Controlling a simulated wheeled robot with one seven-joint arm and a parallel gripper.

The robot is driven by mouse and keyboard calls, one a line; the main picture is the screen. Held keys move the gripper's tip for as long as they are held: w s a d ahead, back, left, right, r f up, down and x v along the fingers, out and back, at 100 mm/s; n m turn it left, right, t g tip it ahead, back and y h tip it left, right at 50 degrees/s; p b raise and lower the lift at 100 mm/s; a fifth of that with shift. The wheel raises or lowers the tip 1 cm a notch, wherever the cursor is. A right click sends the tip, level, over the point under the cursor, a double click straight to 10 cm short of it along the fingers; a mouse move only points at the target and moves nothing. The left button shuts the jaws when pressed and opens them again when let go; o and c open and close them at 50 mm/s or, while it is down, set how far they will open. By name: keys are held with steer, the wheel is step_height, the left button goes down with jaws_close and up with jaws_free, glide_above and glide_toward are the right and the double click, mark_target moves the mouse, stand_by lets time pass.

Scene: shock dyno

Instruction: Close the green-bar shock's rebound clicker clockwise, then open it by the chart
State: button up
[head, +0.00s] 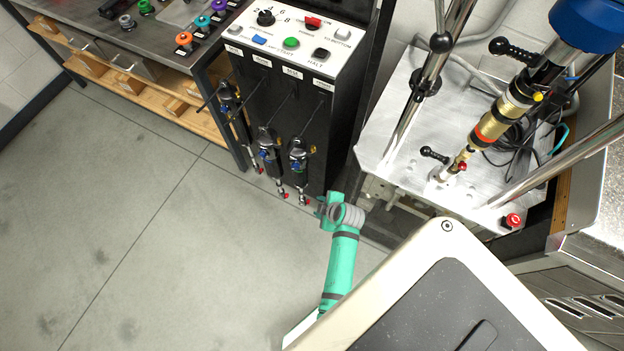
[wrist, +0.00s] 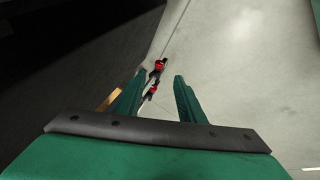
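Three dark shocks hang on the front of the black cabinet in the head view: left (head: 232,112), middle (head: 268,153) and right (head: 298,157). Each has a small red knob at its lower end, such as the right one's knob (head: 304,202). My gripper (head: 322,207) is low beside the right shock's lower end. In the wrist view my gripper (wrist: 159,78) is open; two red-and-black ends, one upper (wrist: 157,68) and one lower (wrist: 152,90), show beyond and between its fingers, apparently untouched.
The control panel (head: 300,35) tops the cabinet. The dyno bed (head: 400,150) at right holds a gold-bodied shock (head: 497,120), posts and a red button (head: 513,220). A workbench (head: 150,38) with coloured parts stands at upper left. The floor (head: 130,220) at left is clear.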

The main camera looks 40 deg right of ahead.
mark_target(308, 202)
steer(key=x, duration=1)
steer(key=shift+f, duration=0.15)
steer(key=shift+w, duration=0.1)
jaws_close()
